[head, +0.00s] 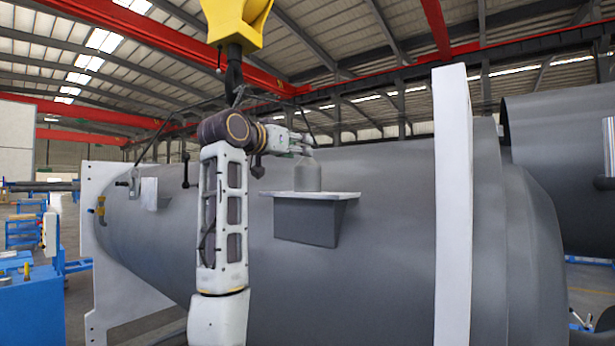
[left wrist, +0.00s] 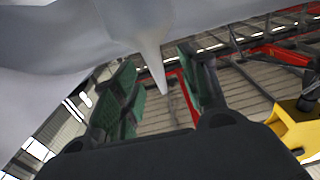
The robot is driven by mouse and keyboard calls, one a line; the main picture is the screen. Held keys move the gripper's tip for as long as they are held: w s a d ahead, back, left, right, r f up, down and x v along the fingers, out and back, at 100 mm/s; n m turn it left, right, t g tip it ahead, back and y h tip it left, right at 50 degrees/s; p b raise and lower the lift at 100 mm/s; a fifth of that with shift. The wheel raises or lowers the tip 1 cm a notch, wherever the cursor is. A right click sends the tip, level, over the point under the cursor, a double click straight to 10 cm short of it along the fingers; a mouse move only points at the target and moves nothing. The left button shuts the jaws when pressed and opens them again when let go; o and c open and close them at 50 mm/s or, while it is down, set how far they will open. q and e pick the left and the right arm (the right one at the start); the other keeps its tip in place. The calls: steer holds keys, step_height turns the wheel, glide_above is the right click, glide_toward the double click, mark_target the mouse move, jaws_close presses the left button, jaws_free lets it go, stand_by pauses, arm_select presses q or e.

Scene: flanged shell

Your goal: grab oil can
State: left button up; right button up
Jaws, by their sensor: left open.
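The grey oil can (head: 307,174) stands upright on a small bracket shelf (head: 312,195) fixed to the side of the large grey shell. My left gripper (head: 303,143) is at the top of the can, by its neck and spout. In the left wrist view the can's pale cone and thin spout (left wrist: 152,62) show between the two green-padded fingers of the open gripper (left wrist: 163,85). I cannot tell whether a finger touches the can. The gripper hides the can's top in the head view. My right gripper is in neither view.
The grey shell (head: 390,220) fills the middle, with a white flange plate (head: 453,200) right of the shelf and another white plate (head: 105,250) at left. A yellow crane hook block (head: 238,22) hangs above my left arm. Blue equipment (head: 30,305) stands at lower left.

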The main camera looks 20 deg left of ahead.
arm_select(q)
steer(key=shift+w+d+r+p, duration=0.1)
steer(key=shift+w+d+p, duration=0.3)
steer(key=shift+w, duration=0.2)
steer(key=shift+w+d+r+p, duration=0.1)
steer(key=shift+w+d+p, duration=0.2)
steer(key=shift+w, duration=0.25)
steer(key=shift+p+x, duration=0.5)
steer(key=shift+x, duration=0.65)
steer(key=shift+a+f, duration=0.1)
jaws_close()
